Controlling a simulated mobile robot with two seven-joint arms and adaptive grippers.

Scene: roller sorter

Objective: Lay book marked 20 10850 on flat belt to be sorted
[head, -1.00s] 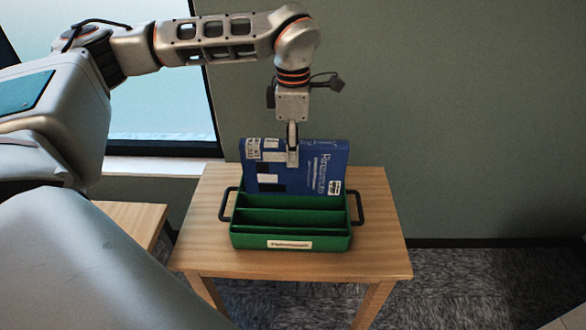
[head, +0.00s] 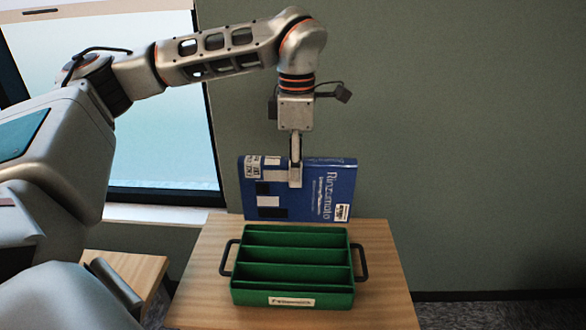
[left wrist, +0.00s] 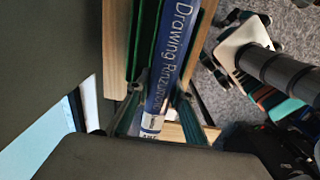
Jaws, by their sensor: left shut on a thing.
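A blue book (head: 325,190) with a white title and white labels hangs upright above the rear of the green crate in the head view. My left gripper (head: 295,176) is shut on its upper edge from above. In the left wrist view the book's spine (left wrist: 172,60) shows the word "Drawing" and a white label near the fingers. The number on the labels is too small to read. The green crate (head: 292,288) has several long slots, and they look empty. My right gripper is not in view, and no flat belt shows in the head view.
The crate stands on a small wooden table (head: 390,290) and has black side handles (head: 361,262). A second wooden surface (head: 130,270) is at the lower left. A wall and window stand behind. The left wrist view shows a pale stand (left wrist: 240,42) on the carpet.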

